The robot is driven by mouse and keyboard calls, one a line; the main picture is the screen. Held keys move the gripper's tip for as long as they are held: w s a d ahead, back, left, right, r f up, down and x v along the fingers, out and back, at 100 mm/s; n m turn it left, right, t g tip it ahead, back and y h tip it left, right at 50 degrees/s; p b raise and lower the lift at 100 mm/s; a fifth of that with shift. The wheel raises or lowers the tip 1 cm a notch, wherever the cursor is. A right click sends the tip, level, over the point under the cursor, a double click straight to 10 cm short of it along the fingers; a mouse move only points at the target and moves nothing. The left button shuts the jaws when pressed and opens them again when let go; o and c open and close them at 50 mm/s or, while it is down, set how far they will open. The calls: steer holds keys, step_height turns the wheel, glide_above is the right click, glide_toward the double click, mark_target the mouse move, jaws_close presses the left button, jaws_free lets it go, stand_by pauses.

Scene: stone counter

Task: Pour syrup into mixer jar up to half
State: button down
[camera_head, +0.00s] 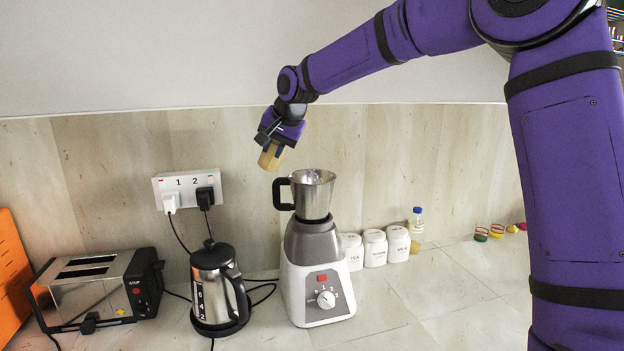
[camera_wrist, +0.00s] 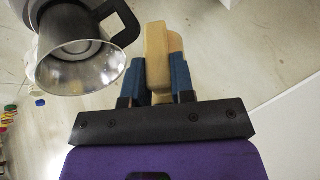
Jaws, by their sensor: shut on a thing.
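The mixer jar (camera_head: 313,196) is a steel jar with a black handle, upright on the grey and white mixer base (camera_head: 318,268). In the wrist view the jar (camera_wrist: 95,74) is at upper left, its wide mouth open and its metal inside showing; I cannot make out any syrup in it. My gripper (camera_head: 279,143) is shut on a tan container (camera_head: 271,158), held tilted above and left of the jar, apart from it. The wrist view shows the tan container (camera_wrist: 157,58) between the blue fingers of my gripper (camera_wrist: 159,78). What the container holds is hidden.
A steel kettle (camera_head: 213,284) and a toaster (camera_head: 95,290) stand left of the mixer, below a wall socket (camera_head: 188,188) with cords. White canisters (camera_head: 375,248) and a blue-capped bottle (camera_head: 416,228) of yellowish liquid stand to the right. The right counter (camera_head: 450,285) is mostly clear.

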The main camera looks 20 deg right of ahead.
steer(key=shift+d+r+y, duration=0.1)
steer(key=shift+d+y, duration=0.2)
stand_by(0.4)
steer(key=shift+s+d+f+t+y+p, duration=0.3)
steer(key=shift+d+f+t+y+p, duration=0.2)
steer(key=shift+d+y+p, duration=0.25)
stand_by(1.2)
steer(key=shift+s+d+r+m+t+y+p, duration=0.1)
steer(key=shift+d+r+m+t+y+p, duration=0.2)
steer(key=shift+m+y+p, duration=0.25)
stand_by(1.2)
steer(key=shift+s+d+f+m+t+y+p, duration=0.1)
steer(key=shift+f+m+t+y+p, duration=0.15)
steer(key=shift+f+t+y+p, duration=0.85)
stand_by(2.5)
